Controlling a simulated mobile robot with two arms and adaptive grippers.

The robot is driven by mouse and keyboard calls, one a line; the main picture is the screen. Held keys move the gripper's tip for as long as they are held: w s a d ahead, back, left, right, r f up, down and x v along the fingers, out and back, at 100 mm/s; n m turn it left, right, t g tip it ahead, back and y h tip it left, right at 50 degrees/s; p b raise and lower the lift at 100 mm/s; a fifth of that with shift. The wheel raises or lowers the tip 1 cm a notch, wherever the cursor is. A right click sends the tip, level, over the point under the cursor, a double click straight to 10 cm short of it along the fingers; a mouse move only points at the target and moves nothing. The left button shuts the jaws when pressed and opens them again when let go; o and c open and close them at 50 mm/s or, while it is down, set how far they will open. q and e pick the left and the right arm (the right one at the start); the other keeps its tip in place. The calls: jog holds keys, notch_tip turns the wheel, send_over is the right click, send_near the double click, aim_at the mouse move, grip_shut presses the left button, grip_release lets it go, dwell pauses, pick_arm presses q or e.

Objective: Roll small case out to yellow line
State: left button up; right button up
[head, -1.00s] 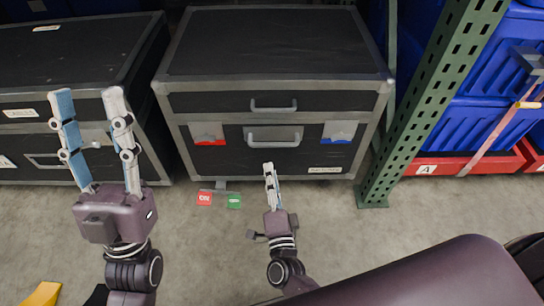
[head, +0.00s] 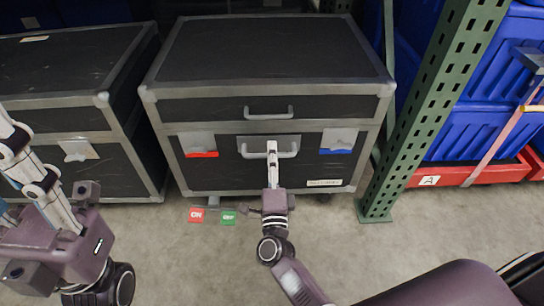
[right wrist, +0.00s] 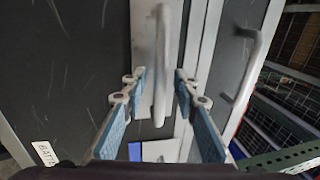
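The small case (head: 262,108), black with grey metal edges, stands on the floor in the middle of the head view. Its front has an upper handle (head: 268,112) and a lower handle (head: 288,153). My right gripper (head: 272,146) is at the lower handle. In the right wrist view the open gripper (right wrist: 159,78) has its fingers on either side of the handle bar (right wrist: 161,45), with gaps visible. My left gripper (head: 24,198) is at the left edge, fingers apart, tips cut off, away from the case. The yellow line is not in view.
A red ON tag (head: 196,215) and a green tag (head: 228,217) sit low at the case's front. Another black case (head: 62,80) stands close on the left. A green rack post (head: 425,120) stands close on the right, beside blue totes (head: 470,133). Grey floor lies in front.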

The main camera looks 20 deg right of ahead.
grip_shut()
dwell(0.5)
